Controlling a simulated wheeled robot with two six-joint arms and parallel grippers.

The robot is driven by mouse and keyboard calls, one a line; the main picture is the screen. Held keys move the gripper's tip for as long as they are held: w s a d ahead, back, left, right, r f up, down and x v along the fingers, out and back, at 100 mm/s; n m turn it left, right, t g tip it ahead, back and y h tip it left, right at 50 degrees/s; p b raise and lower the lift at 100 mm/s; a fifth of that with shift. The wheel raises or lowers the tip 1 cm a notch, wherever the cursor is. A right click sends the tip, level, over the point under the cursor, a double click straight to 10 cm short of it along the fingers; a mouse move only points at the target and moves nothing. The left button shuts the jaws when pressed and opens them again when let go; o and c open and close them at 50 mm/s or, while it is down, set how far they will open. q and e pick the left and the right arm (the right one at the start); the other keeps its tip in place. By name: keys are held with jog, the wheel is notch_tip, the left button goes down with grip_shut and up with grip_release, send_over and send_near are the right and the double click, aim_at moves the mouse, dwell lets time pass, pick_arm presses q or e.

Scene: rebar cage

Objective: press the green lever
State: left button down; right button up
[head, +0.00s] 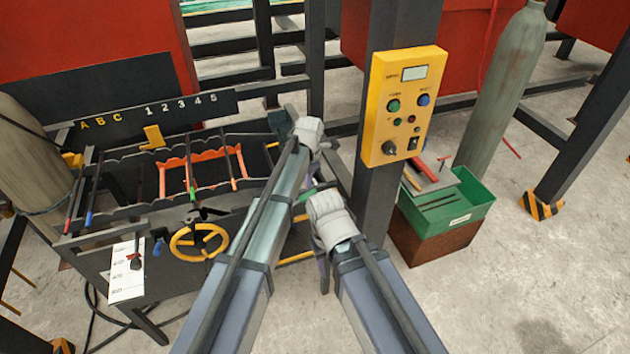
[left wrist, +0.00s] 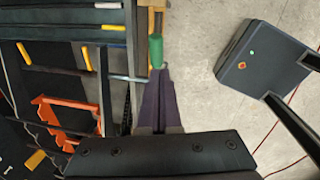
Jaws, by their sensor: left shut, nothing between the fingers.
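The green lever shows in the left wrist view as a green cylindrical handle (left wrist: 156,51) at the edge of the dark bench. In the head view a small green part, likely the same lever (head: 304,195), shows between my two arms, mostly hidden. My left gripper (left wrist: 161,74) is shut and empty. Its purple fingertips lie right at the lower end of the green handle in the picture; I cannot tell whether they touch. My right gripper (head: 323,274) hangs below its wrist, beside the bench, and its fingers are too hidden to judge.
The bench holds an orange frame (head: 202,172) and a yellow handwheel (head: 199,242). A yellow control box (head: 404,105) is on the post at right. A green bin (head: 462,212) stands beyond. A dark box (left wrist: 262,60) lies on open floor.

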pick_arm(q)
jog(key=d+r+p, duration=0.3)
jog(key=r+p, duration=0.4)
jog(key=r, duration=0.1)
jog(key=shift+r, duration=0.15)
jog(key=shift+d, duration=0.1)
jog(key=shift+w, duration=0.1)
jog(key=s+a+m, duration=2.1)
jog(key=s+m, duration=0.2)
jog(key=s, duration=0.1)
jog(key=s+d+f+m+g+b, duration=0.1)
jog(key=s+d+f+m+b, duration=0.3)
jog(key=d+f+b, duration=0.7)
jog(key=shift+s+f+g+y, duration=0.3)
jog(key=shift+s+g+y, duration=0.1)
jog(key=shift+s, duration=0.55)
